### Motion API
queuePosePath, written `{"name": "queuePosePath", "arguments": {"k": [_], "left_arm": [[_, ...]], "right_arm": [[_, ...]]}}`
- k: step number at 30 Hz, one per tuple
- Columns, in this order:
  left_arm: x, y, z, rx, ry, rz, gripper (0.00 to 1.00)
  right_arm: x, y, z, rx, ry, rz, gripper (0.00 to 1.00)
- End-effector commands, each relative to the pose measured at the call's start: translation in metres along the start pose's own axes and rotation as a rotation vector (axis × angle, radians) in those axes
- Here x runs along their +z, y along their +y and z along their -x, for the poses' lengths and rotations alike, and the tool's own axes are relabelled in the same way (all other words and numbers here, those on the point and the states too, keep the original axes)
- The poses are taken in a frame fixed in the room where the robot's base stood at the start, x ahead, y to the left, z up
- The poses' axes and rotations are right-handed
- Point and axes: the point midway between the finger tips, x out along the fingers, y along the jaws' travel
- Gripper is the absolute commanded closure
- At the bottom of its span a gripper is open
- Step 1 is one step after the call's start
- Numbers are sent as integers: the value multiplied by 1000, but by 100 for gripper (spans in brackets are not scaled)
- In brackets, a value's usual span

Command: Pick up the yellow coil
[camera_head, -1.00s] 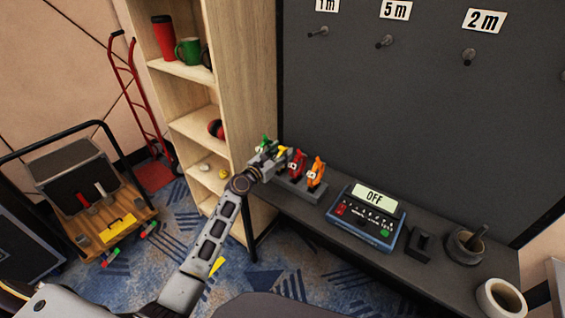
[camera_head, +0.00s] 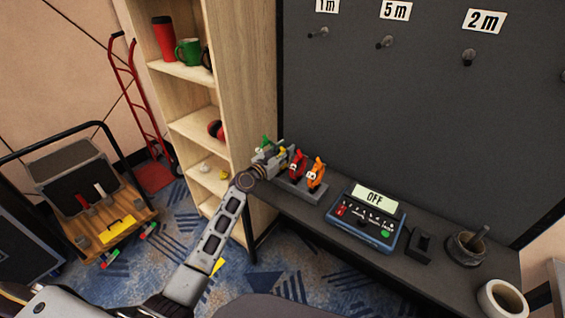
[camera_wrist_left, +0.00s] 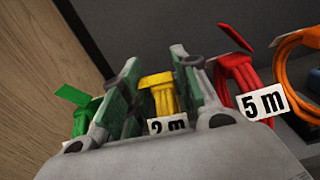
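In the head view only a small part of the yellow coil (camera_head: 283,150) shows behind my gripper. My left gripper (camera_wrist_left: 158,72) is open, with one finger on each side of the yellow coil. I cannot tell whether the pads touch it. In the head view my left gripper (camera_head: 275,156) is at the coil rack (camera_head: 303,187). My right gripper is not in view.
A green coil (camera_wrist_left: 86,112) is close left of the fingers. A red coil (camera_wrist_left: 240,76) tagged "5 m" is close right, then an orange coil (camera_wrist_left: 300,75). A control box (camera_head: 366,218) reading "OFF" stands on the shelf. A wooden bookcase (camera_head: 245,95) is left.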

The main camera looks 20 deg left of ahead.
Motion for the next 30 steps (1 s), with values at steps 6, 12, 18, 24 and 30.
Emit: {"name": "queuePosePath", "arguments": {"k": [6,12,18,24,30], "left_arm": [[0,0,0,0,0,0,100],[0,0,0,0,-1,0,100],[2,0,0,0,-1,0,100],[10,1,0,0,-3,0,100],[26,2,0,0,-4,1,100]], "right_arm": [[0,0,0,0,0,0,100],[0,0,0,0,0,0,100],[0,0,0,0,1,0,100],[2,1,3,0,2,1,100],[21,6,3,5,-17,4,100]]}}
